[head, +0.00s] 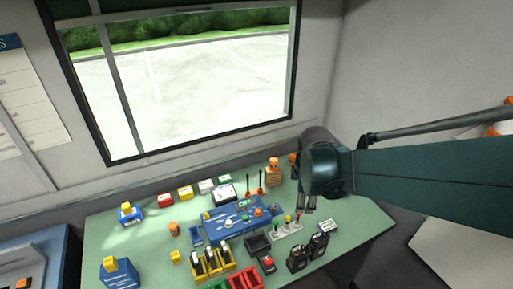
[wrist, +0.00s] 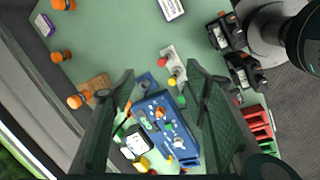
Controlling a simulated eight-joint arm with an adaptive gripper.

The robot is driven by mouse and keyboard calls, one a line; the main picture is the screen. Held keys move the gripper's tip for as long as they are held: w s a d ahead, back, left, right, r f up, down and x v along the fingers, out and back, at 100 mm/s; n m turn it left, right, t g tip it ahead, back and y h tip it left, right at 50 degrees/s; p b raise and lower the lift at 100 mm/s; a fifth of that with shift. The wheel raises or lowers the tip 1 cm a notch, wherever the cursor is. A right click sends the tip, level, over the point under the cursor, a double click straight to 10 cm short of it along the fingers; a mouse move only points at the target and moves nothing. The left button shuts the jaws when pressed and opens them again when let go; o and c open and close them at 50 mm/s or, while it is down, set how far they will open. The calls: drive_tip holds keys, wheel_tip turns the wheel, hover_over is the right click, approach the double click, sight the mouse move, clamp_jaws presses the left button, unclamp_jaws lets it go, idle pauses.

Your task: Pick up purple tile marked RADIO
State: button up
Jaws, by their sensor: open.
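A small purple block with a pale label (wrist: 43,25) lies at the upper left of the wrist view, near the table's edge; its lettering is too small to read. I cannot find it in the head view, where my arm covers part of the table. A white-topped tile with a purplish edge (wrist: 171,8) shows at the top of the wrist view, and a similar white tile (head: 327,227) sits at the table's right in the head view. My gripper (wrist: 160,72) is open and empty above the table, apart from both; it also shows in the head view (head: 307,208).
A blue panel (wrist: 165,127) with small pieces lies below my fingers. A grey stand with coloured knobs (head: 288,229) and two black handsets (head: 307,252) stand nearby. Orange-topped pieces (wrist: 61,56) line the table edge by the purple block. Green table surface (wrist: 115,35) is clear between.

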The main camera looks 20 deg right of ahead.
sight(328, 224)
drive_tip(key=s+d+f+n, duration=0.1)
drive_tip(key=d+f+n, duration=0.1)
drive_tip(key=d+f, duration=0.1)
drive_tip(key=s+d+f+n+g+b, duration=0.1)
drive_tip(key=d+f+n, duration=0.1)
drive_tip(key=d+f, duration=0.1)
drive_tip(key=s+d+f+n+g, duration=0.1)
drive_tip(key=d+f, duration=0.3)
drive_tip(key=shift+s+d+n, duration=0.3)
drive_tip(key=shift+n, duration=0.1)
drive_tip(key=shift+f, duration=0.15)
drive_tip(key=shift+d+f+b, duration=0.15)
drive_tip(key=shift+f+b, duration=0.35)
drive_tip(key=shift+f, duration=0.7)
drive_tip(key=shift+f, duration=0.15)
drive_tip(key=shift+d+f+b, duration=0.2)
drive_tip(key=shift+f+b, duration=0.25)
drive_tip(key=shift+f, duration=0.75)
drive_tip(key=shift+d+f+b, duration=0.2)
drive_tip(key=shift+f+b, duration=0.2)
drive_tip(key=shift+f, duration=0.8)
drive_tip(key=c, duration=1)
